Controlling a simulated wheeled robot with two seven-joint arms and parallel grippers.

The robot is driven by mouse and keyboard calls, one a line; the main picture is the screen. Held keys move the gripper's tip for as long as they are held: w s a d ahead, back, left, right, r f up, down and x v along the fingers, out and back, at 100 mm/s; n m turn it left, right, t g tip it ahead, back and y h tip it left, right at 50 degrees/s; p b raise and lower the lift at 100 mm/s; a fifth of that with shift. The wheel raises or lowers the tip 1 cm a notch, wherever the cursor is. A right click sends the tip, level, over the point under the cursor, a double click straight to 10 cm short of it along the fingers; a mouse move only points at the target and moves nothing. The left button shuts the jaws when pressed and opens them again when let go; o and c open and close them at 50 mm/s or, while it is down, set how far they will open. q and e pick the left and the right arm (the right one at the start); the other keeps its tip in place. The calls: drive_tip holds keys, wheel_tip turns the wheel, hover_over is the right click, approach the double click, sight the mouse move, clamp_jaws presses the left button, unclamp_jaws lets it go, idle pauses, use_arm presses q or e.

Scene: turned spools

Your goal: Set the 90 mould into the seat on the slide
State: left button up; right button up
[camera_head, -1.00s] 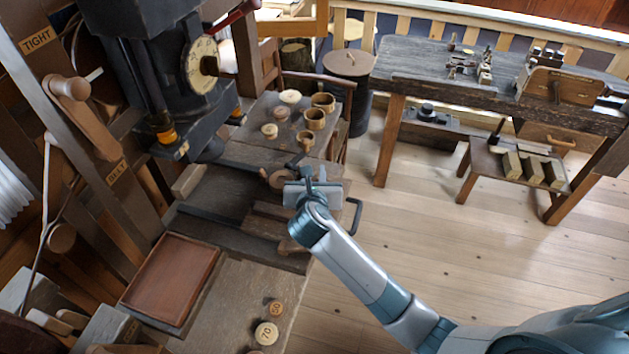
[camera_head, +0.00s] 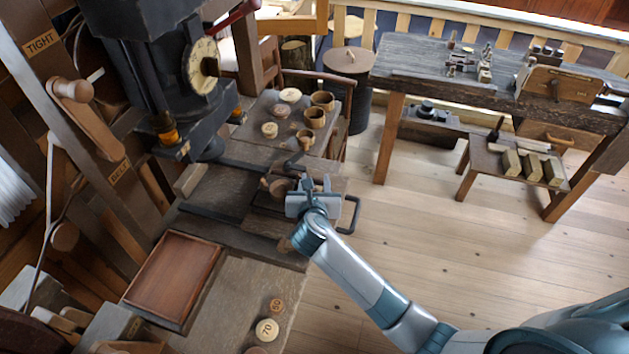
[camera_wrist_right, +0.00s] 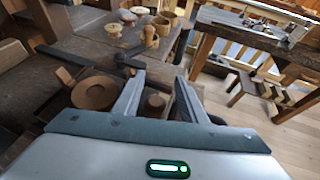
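My right gripper (camera_head: 316,183) is over the right part of the dark wooden slide (camera_head: 259,225). In the right wrist view its two fingers (camera_wrist_right: 160,82) stand apart, with a short dark brown knob (camera_wrist_right: 155,104) visible between them; I see no finger closed on it. The seat cannot be made out clearly. My left gripper is out of view.
A disc marked 70 (camera_head: 266,329) and a smaller marked disc (camera_head: 277,306) lie on the front bench near an empty red-brown tray (camera_head: 172,278). Cups (camera_head: 315,117) and discs stand on the back table. The black press (camera_head: 150,60) overhangs the slide's left end.

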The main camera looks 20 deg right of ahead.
drive_tip(key=shift+a+r, duration=0.1)
drive_tip(key=shift+r, duration=0.1)
drive_tip(key=shift+r, duration=0.15)
drive_tip(key=b+v, duration=0.3)
drive_tip(key=v, duration=0.9)
drive_tip(key=shift+b, duration=0.4)
idle(0.7)
